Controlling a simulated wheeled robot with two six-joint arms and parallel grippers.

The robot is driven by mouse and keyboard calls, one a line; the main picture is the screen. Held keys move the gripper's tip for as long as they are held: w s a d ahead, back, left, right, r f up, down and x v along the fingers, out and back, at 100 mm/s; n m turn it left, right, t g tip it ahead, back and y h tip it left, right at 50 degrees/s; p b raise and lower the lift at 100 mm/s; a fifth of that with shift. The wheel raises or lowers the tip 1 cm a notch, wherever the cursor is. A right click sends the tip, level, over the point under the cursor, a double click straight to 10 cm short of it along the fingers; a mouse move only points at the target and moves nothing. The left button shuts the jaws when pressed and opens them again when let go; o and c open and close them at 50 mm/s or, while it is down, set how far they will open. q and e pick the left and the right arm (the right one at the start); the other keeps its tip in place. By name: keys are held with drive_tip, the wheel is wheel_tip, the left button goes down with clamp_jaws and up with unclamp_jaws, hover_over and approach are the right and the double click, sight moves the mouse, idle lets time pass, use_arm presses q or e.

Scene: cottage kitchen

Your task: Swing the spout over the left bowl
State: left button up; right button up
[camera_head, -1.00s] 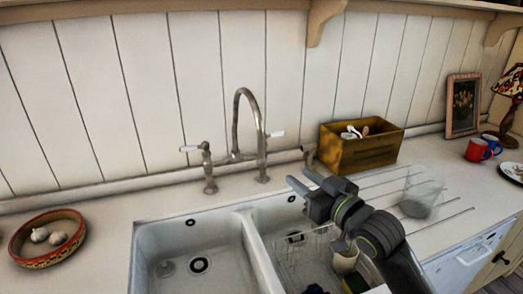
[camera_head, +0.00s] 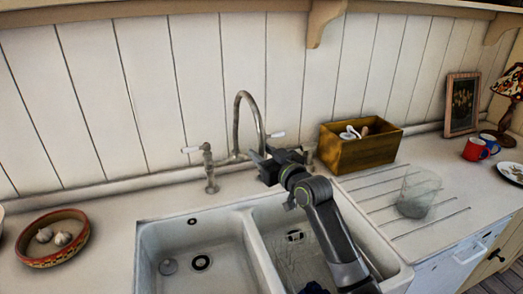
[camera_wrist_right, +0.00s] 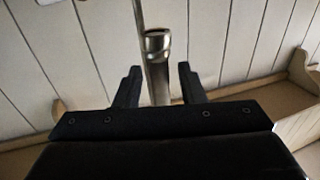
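The metal tap has an arched spout (camera_head: 239,115) that rises from its bridge and curves over to the right. The left bowl (camera_head: 188,240) of the white double sink lies below and left of it. My right gripper (camera_head: 256,158) is at the tap, by the lower end of the arch; it hides part of the tap there. In the right wrist view, the right gripper (camera_wrist_right: 157,82) is open, with a metal tube of the tap (camera_wrist_right: 157,75) between its fingers. I cannot tell whether they touch. My left gripper is not in view.
A wooden box (camera_head: 355,155) with utensils stands right of the tap. A glass (camera_head: 417,195) is on the grooved drainboard. A red mug (camera_head: 474,149) stands further right. A patterned dish (camera_head: 52,254) with garlic is at the left. My right arm crosses the right bowl (camera_head: 300,258).

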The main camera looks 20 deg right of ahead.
drive_tip(key=shift+w+a, duration=0.1)
drive_tip(key=shift+w, duration=0.3)
clamp_jaws()
